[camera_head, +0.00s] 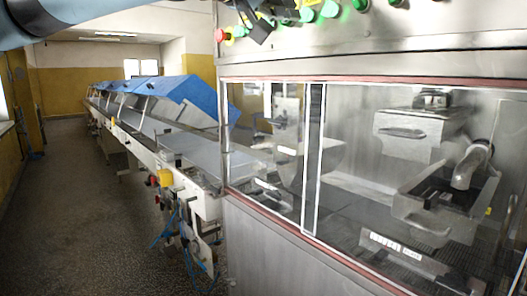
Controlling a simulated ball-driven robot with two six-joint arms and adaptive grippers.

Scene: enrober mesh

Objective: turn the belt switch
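A control panel (400,28) runs along the top of the steel machine. It carries a row of knobs and buttons, among them a red one (219,35), a green one (239,31) and another green one (329,9). I cannot tell which of them is the belt switch. My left arm comes in at the top left and leaves the picture at the top edge. Dark parts that look like my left gripper (260,29) reach down from the top edge in front of the row, between green buttons. Whether its fingers are open or touch a knob cannot be made out. My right gripper is out of view.
The machine's clear sliding windows (400,180) stand below the panel, with metal trays and a mesh behind them. A long conveyor (180,150) with blue covers (190,93) runs back at the left. A yellow box (165,177) sits on its side. The floor (75,200) at left is free.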

